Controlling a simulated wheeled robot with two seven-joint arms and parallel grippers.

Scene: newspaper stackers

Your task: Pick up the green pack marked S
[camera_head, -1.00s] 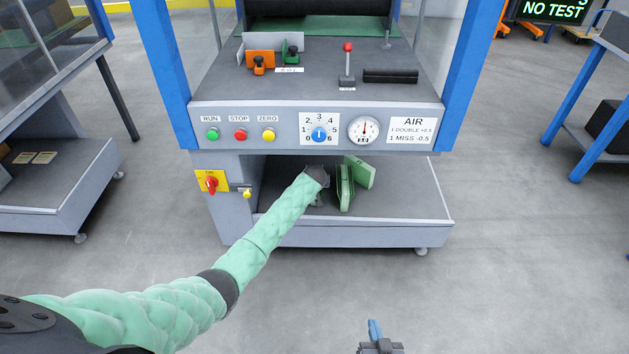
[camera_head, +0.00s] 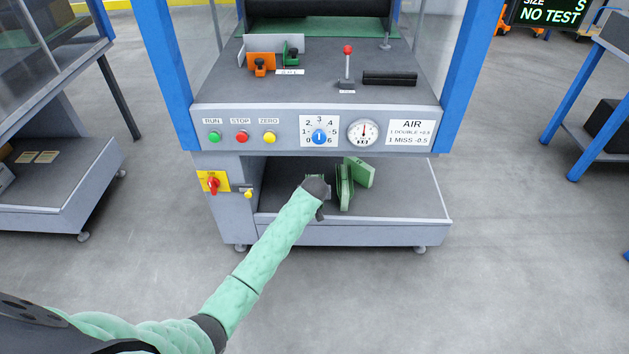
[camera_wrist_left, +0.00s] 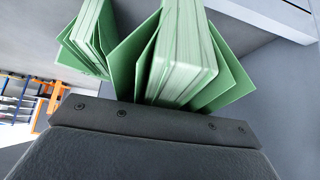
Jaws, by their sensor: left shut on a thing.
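Green packs stand on the lower shelf of the machine, a nearer upright one (camera_head: 345,188) and one leaning behind it (camera_head: 360,172). A small mark shows on the leaning one, too small to read. My left gripper (camera_head: 319,190) is at the shelf, just left of these packs. In the left wrist view a green pack (camera_wrist_left: 183,58) with pale page edges stands at the dark gripper body, and I take it as the one gripped. Another green pack (camera_wrist_left: 92,38) is to its left. The fingertips are hidden. My right gripper is not in view.
The lower shelf (camera_head: 400,205) is bare to the right of the packs. The control panel (camera_head: 285,118) with buttons, dial and gauge overhangs it. A red switch (camera_head: 213,184) is at the left. The screen (camera_head: 550,12) reads SIZE S, NO TEST.

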